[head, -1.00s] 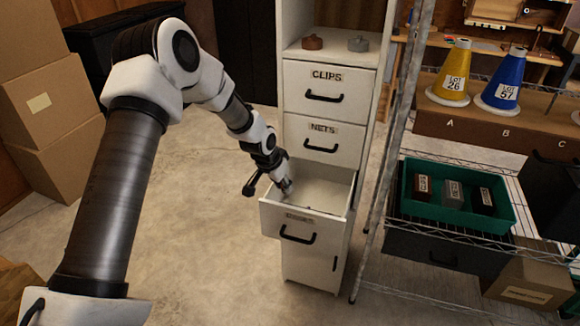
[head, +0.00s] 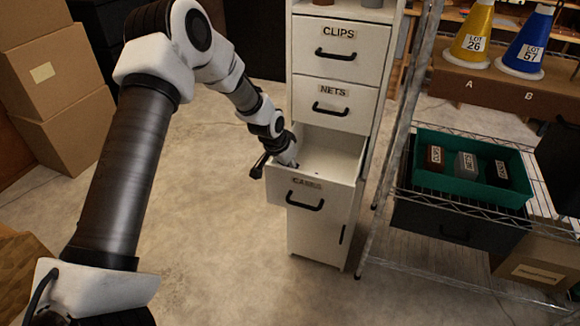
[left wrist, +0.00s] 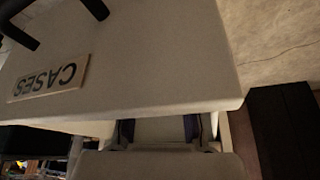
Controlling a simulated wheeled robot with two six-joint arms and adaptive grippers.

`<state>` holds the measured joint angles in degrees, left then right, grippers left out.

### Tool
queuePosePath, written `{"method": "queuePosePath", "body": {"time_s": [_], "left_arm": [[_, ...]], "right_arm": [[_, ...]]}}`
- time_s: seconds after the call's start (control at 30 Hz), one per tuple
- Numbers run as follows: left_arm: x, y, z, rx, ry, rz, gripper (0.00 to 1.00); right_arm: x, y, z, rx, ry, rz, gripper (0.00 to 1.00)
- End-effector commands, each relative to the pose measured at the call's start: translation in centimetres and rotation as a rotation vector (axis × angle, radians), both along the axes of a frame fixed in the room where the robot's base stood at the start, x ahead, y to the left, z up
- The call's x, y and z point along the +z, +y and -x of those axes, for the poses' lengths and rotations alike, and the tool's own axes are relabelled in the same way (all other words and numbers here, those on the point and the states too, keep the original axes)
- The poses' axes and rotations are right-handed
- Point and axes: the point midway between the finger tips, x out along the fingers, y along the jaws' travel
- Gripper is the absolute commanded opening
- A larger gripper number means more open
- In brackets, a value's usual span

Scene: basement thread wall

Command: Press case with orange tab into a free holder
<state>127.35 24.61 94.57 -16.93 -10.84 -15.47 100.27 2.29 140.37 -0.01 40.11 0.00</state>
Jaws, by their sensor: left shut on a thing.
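My left gripper (head: 292,161) reaches into the open lowest drawer (head: 333,203) of a white cabinet, at the drawer's left side. In the left wrist view, the drawer's front panel (left wrist: 150,60) carries a CASES label, seen upside down. There, the two dark fingers of the left gripper (left wrist: 160,130) stand apart behind the panel's edge, with a pale surface between them. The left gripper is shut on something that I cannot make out. No orange tab and no free holder is visible. My right gripper is not in view.
A wire shelf rack stands right of the cabinet. Cardboard boxes (head: 60,97) stand at left. The floor (head: 215,230) before the cabinet is clear.

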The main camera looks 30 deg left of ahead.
Motion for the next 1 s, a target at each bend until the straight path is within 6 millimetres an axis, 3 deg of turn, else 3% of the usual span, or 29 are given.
{"method": "queuePosePath", "body": {"time_s": [0.9,0.93,1.0], "left_arm": [[-0.43,0.00,0.04,-0.001,0.000,0.000,0.11],[-0.43,0.00,0.04,-0.001,0.000,0.000,0.29],[-0.43,0.00,0.05,-0.001,0.000,0.000,0.54]], "right_arm": [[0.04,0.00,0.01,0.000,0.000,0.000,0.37],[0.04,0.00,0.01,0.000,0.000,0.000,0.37],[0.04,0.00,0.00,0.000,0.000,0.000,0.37]]}}
